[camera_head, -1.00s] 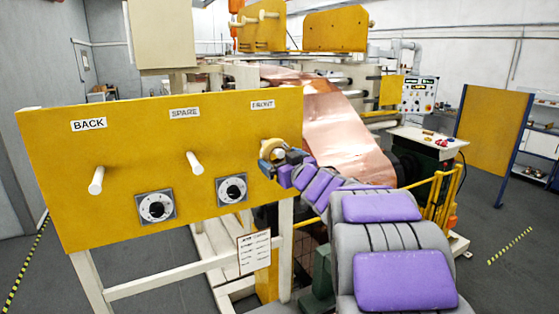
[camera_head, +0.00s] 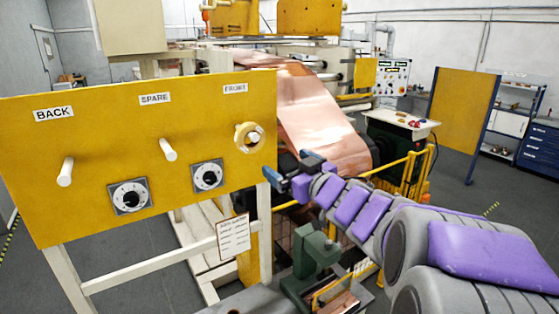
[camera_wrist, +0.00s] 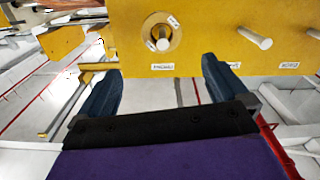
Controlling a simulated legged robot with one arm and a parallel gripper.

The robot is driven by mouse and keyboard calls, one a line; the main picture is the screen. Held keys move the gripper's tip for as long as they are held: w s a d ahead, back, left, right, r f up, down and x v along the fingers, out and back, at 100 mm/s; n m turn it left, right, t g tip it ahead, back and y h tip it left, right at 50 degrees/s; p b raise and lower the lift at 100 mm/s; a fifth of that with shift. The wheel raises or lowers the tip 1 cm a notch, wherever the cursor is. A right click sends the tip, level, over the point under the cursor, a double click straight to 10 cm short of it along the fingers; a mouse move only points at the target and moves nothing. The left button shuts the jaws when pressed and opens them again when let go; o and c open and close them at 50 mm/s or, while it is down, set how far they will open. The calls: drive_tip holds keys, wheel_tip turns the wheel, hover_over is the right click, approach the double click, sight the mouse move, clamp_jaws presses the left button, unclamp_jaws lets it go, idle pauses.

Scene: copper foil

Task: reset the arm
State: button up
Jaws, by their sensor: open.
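My gripper (camera_head: 274,182) is at the end of my purple-padded arm in the head view, just right of and below the yellow panel (camera_head: 110,110). In the wrist view my gripper (camera_wrist: 165,75) shows two dark blue fingers spread wide, with nothing between them. The panel also shows upside down in the wrist view (camera_wrist: 205,40). A yellow ring (camera_head: 241,130) hangs around the peg under the FRONT label, apart from my gripper. The ring also shows around its peg in the wrist view (camera_wrist: 150,32).
The SPARE peg (camera_head: 168,149) and BACK peg (camera_head: 66,172) are bare. Two dials (camera_head: 129,197) sit below them. Copper foil (camera_head: 320,120) runs over the machine behind. Yellow railings (camera_head: 410,175) and a green machine part (camera_head: 315,252) stand near my arm. Floor is open at right.

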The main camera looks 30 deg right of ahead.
drive_tip(key=shift+s, duration=0.2)
drive_tip(key=s+a+f+m+g+h+b, duration=0.1)
drive_tip(key=s+f+m+g+h+b, duration=0.2)
drive_tip(key=f, duration=0.6)
drive_tip(key=s+a+f+g+b, duration=0.1)
drive_tip(key=s+f+g+b, duration=0.35)
drive_tip(key=f, duration=0.45)
drive_tip(key=s+a+f+m+g+h+b, duration=0.2)
drive_tip(key=f+g+b, duration=0.15)
drive_tip(key=f, duration=0.65)
drive_tip(key=s+a+f+n+g+y+b, duration=0.1)
drive_tip(key=s+a+f+g+b, duration=0.1)
drive_tip(key=s+a+f, duration=0.3)
drive_tip(key=s+a+f+n+g+y+b, duration=0.1)
drive_tip(key=s+a+f+g+y+b, duration=0.1)
drive_tip(key=s, duration=0.8)
drive_tip(key=s+a+f+g+y+b, duration=0.1)
drive_tip(key=s+a+f+g+b, duration=0.3)
drive_tip(key=s+a+f, duration=0.4)
drive_tip(key=shift+a+f+n+g, duration=0.25)
drive_tip(key=shift+a+n+g, duration=0.15)
drive_tip(key=shift+a, duration=0.3)
